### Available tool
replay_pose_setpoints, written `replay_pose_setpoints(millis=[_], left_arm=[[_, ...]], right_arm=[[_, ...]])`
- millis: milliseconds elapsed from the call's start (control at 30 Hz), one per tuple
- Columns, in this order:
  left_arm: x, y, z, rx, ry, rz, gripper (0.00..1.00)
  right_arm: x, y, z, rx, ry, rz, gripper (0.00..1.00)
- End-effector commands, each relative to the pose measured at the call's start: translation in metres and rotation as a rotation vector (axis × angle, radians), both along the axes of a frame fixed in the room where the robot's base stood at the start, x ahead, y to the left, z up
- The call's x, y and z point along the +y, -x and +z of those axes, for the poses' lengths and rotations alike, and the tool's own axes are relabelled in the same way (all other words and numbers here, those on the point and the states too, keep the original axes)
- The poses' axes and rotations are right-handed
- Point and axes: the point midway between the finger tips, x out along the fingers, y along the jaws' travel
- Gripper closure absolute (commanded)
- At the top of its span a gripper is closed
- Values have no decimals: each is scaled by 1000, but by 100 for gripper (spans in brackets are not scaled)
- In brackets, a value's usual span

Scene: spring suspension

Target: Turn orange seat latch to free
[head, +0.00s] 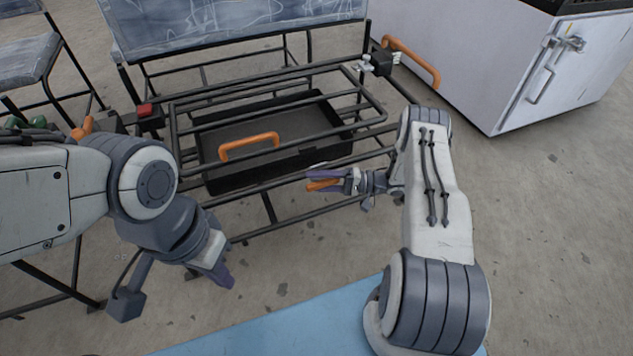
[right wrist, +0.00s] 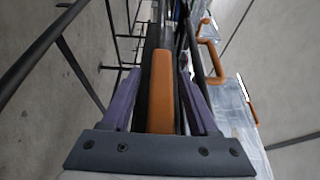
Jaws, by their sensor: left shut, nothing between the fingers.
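An orange lever (head: 322,186), which looks like the seat latch, sticks out at the front of the black tube frame. My right gripper (head: 332,180) is at it in the head view. In the right wrist view the lever (right wrist: 161,90) lies lengthwise between the two purple fingers (right wrist: 160,100). A narrow gap shows on each side, so the fingers look open around it. The lever's pivot is hidden. My left gripper (head: 221,275) is shut and empty, pointing down in front of the frame at the left.
A black tray (head: 330,150) with an orange handle (head: 250,145) sits within the tube frame (head: 375,118). Another orange handle (head: 412,62) is at the right, near a white cabinet (head: 480,75). Floor at right is clear.

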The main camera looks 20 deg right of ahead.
Motion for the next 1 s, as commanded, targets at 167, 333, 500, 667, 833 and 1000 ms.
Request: replay_pose_setpoints(millis=[167, 333, 500, 667, 833, 1000], left_arm=[[0, 0, 0, 0, 0, 0, 100], [0, 0, 3, 0, 0, 0, 100], [0, 0, 9, 0, 0, 0, 100], [0, 0, 14, 0, 0, 0, 100], [0, 0, 15, 0, 0, 0, 100], [0, 0, 15, 0, 0, 0, 100]], right_arm=[[0, 1, 0, 2, -2, 1, 40], [-8, 4, 1, 1, -3, 1, 40], [-35, 14, 1, 0, -1, -3, 40], [-65, 25, 0, 0, -1, -3, 40], [-88, 34, -1, 0, -1, 0, 40], [-98, 38, -2, 1, -1, 2, 40]])
